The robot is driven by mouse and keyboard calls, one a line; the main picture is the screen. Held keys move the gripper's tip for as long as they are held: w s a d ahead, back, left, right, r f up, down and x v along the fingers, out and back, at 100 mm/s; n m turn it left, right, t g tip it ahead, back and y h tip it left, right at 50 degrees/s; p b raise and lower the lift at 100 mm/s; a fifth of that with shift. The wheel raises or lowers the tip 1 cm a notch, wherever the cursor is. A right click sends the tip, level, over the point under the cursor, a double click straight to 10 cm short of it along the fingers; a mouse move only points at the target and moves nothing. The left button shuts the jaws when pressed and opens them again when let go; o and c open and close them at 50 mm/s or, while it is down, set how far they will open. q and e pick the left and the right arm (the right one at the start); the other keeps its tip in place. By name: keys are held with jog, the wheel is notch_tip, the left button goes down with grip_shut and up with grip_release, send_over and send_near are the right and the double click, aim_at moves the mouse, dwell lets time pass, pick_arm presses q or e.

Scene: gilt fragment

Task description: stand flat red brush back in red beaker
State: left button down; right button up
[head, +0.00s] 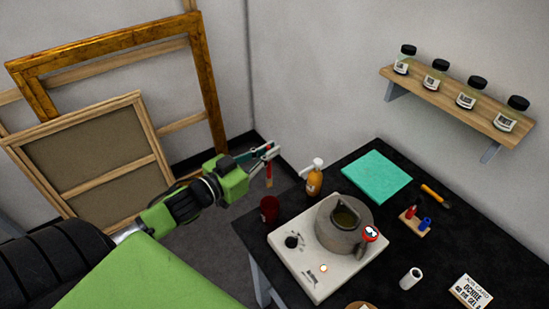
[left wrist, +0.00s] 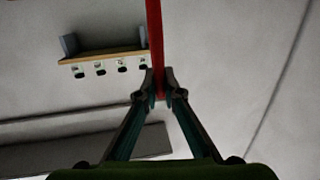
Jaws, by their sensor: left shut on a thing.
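My left gripper (head: 268,152) is shut on the flat red brush (head: 268,171), which hangs roughly upright below the fingertips in the head view. In the left wrist view the brush's red handle (left wrist: 155,40) runs between the two fingers (left wrist: 160,88). The red beaker (head: 269,209) stands at the left edge of the black table. The brush is above the beaker in the picture and apart from it. The inside of the beaker is hard to make out. My right gripper is not in view.
A white hot plate (head: 318,275) with a grey pot (head: 343,236) stands right of the beaker. An orange pump bottle (head: 314,180) stands behind. A teal mat (head: 377,176) lies farther back. A wall shelf (head: 455,98) holds several jars. Wooden frames (head: 84,150) lean at the left.

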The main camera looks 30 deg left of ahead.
pick_arm(q)
jog(key=shift+w+a+f, duration=0.1)
jog(key=shift+a, duration=0.05)
jog(key=shift+s+d+f, duration=0.2)
jog(key=shift+s+f, duration=0.05)
jog(key=shift+f, duration=0.2)
send_over(269, 185)
notch_tip(269, 185, down, 4)
jog(key=shift+w+f, duration=0.15)
notch_tip(269, 185, down, 8)
jog(key=b, duration=0.8)
jog(key=shift+f+b, duration=0.55)
jog(key=shift+b, duration=0.15)
jog(key=shift+f+b, duration=0.3)
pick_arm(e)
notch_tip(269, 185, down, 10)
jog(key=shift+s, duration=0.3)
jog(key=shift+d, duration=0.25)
pick_arm(q)
jog(key=c, duration=2.1)
grip_release()
